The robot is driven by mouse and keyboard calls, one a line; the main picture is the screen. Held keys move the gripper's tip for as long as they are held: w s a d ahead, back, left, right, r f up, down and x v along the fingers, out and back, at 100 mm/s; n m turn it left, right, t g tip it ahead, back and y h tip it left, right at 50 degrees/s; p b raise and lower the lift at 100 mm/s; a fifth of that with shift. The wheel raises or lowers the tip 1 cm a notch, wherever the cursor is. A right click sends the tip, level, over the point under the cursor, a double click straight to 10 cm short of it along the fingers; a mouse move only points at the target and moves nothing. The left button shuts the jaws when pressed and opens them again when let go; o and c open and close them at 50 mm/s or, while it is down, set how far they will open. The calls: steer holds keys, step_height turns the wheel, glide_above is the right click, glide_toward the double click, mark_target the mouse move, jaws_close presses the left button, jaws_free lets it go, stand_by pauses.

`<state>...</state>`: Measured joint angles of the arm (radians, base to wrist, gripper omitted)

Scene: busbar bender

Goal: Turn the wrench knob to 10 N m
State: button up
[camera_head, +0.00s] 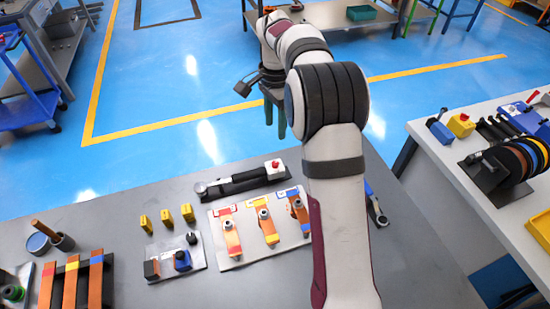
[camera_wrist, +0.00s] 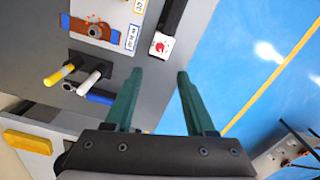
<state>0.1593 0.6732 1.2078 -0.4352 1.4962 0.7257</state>
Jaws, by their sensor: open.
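A long black wrench (camera_head: 240,181) lies along the far edge of the grey bench, with a round metal head at its left end. At its right end is a white block with a red knob (camera_head: 275,164). In the wrist view the black bar (camera_wrist: 173,16) is cut off by the top edge, and the red knob (camera_wrist: 160,46) shows just beyond my left fingertip. Any scale is too small to read. My gripper (camera_head: 275,127) has green fingers, which are open and empty, above and beyond the bench's far edge. In the wrist view the fingers (camera_wrist: 160,73) stand apart.
A white board (camera_head: 238,258) with copper bars and bolts lies nearer. Yellow blocks (camera_head: 166,217) and a small plate (camera_head: 160,271) with a blue part are left of it. Handled tools (camera_wrist: 90,80) lie near the bench edge. Blue floor is free beyond.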

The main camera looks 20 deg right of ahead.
mark_target(275, 163)
step_height(275, 163, down, 14)
steer(key=shift+r, duration=0.2)
jaws_close()
